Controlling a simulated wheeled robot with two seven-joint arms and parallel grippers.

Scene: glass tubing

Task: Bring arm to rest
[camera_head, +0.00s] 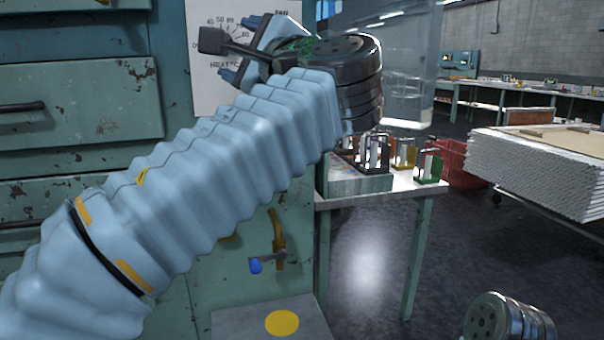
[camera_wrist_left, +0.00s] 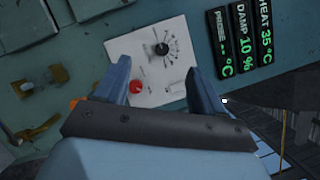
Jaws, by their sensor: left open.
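My left arm, in a pale blue ribbed sleeve, reaches up from the lower left across the head view. My left gripper (camera_head: 243,48) is in front of a white control panel (camera_head: 205,100) on a green cabinet. In the left wrist view the gripper (camera_wrist_left: 162,85) is open, with two blue fingers apart and nothing between them. Beyond the fingers that panel shows a black knob (camera_wrist_left: 162,49) and a red button (camera_wrist_left: 136,88). I cannot tell the exact gap between fingertips and panel. My right gripper is not in view.
The worn green cabinet (camera_head: 80,100) fills the left. A side table (camera_head: 400,183) holds several small clamp-like items. A red crate (camera_head: 465,165) stands behind it, and a stack of white tubing (camera_head: 545,165) is at right. The floor between is open. Digital readouts (camera_wrist_left: 238,40) sit beside the panel.

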